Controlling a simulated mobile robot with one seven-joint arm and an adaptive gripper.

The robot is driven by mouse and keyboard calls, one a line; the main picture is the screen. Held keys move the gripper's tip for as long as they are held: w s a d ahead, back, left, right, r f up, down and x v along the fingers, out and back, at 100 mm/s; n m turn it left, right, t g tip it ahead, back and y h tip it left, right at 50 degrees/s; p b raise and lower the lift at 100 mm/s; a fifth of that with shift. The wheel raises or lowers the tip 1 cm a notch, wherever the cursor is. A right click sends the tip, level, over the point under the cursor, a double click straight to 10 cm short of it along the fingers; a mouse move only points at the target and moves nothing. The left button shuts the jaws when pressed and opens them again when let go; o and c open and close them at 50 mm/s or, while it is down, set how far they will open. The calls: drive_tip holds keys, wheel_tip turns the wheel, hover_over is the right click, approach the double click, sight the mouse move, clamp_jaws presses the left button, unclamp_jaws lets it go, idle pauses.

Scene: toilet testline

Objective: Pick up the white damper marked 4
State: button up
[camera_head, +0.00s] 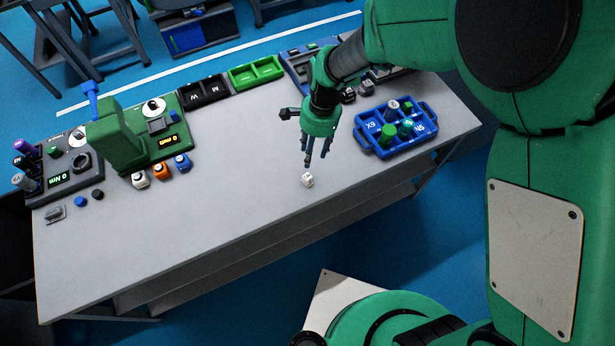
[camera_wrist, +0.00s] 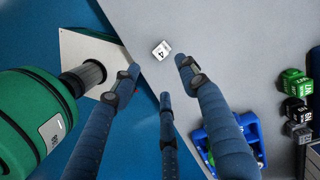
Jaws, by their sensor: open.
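The white damper marked 4 (camera_head: 308,180) stands alone on the grey table near its front edge. In the wrist view the white damper (camera_wrist: 161,50) shows its dark 4 and lies beyond the fingertips. My gripper (camera_head: 319,158) is above the table, just behind and above the damper in the head view. Its three blue fingers (camera_wrist: 160,85) are spread open with nothing between them. The fingers and the damper appear apart.
A blue tray (camera_head: 429,141) with green and grey cylinders stands right of my gripper. A green press-like device (camera_head: 122,135), a small white, orange and blue row, and black (camera_head: 203,91) and green (camera_head: 256,72) bins line the left and back. The table's middle is clear.

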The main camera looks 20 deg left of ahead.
idle(0.3)
drive_tip(key=b, duration=0.2)
hover_over(307, 176)
drive_tip(key=shift+w+d+f, duration=0.15)
drive_tip(key=shift+f, duration=2)
drive_tip(key=shift+w+d+f, duration=0.1)
drive_tip(key=shift+f, duration=2)
drive_tip(key=shift+f, duration=0.15)
drive_tip(key=shift+s+a+f+b, duration=0.15)
drive_tip(key=shift+f+b, duration=0.1)
drive_tip(key=shift+f, duration=1)
drive_tip(key=shift+s+a+f+b, duration=0.15)
drive_tip(key=shift+f+b, duration=0.1)
drive_tip(key=shift+f, duration=0.95)
drive_tip(key=shift+d, duration=0.1)
drive_tip(key=c, duration=1.1)
